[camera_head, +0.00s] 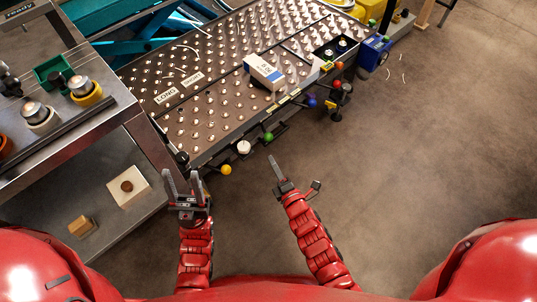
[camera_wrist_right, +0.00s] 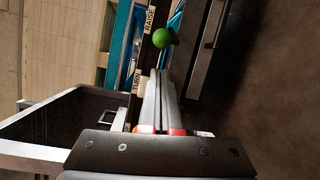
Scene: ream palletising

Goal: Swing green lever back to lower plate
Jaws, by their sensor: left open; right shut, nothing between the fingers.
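The green lever knob (camera_head: 268,137) sticks out from the front edge of the ball-studded table (camera_head: 215,85), between a white knob and a blue knob. It also shows in the right wrist view as a green ball (camera_wrist_right: 164,38), just beyond my fingertips. My right gripper (camera_head: 272,159) is shut and empty, a short way in front of the green knob. In the right wrist view its shut fingers (camera_wrist_right: 158,85) point towards the knob, with no clear contact. My left gripper (camera_head: 183,178) is open and empty near the table's left front corner. No plate is clearly identifiable.
A yellow knob (camera_head: 226,170), white knob (camera_head: 244,147), blue knob (camera_head: 311,103) and red knob (camera_head: 339,65) line the same edge. A white and blue ream (camera_head: 264,72) lies on the table. A grey workbench (camera_head: 118,97) stands left. The floor (camera_head: 420,150) at right is clear.

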